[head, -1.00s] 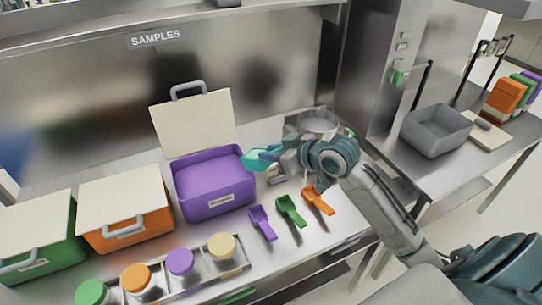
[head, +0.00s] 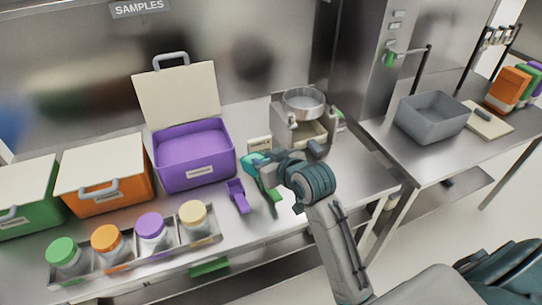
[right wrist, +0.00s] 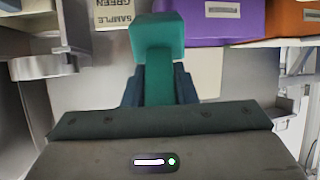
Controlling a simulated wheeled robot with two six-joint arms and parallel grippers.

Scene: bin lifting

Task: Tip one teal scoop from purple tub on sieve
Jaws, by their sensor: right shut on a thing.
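The purple tub (head: 208,178) stands open on the bench, its cream lid tilted up behind it. The sieve (head: 304,102) is a round metal pan on top of a boxy stand, to the right of the tub. My right gripper (head: 270,168) is shut on the handle of the teal scoop (head: 252,160), just right of the tub and in front and left of the sieve stand. The right wrist view shows the teal scoop (right wrist: 157,38) between the fingers (right wrist: 158,88); whether it holds anything is hidden. My left gripper is not in view.
A purple scoop (head: 238,196) and a partly hidden green scoop (head: 272,192) lie below my gripper. A small sign (head: 259,145) stands behind it. Closed orange (head: 107,196) and green (head: 30,216) tubs stand left. A jar rack (head: 205,242) is in front.

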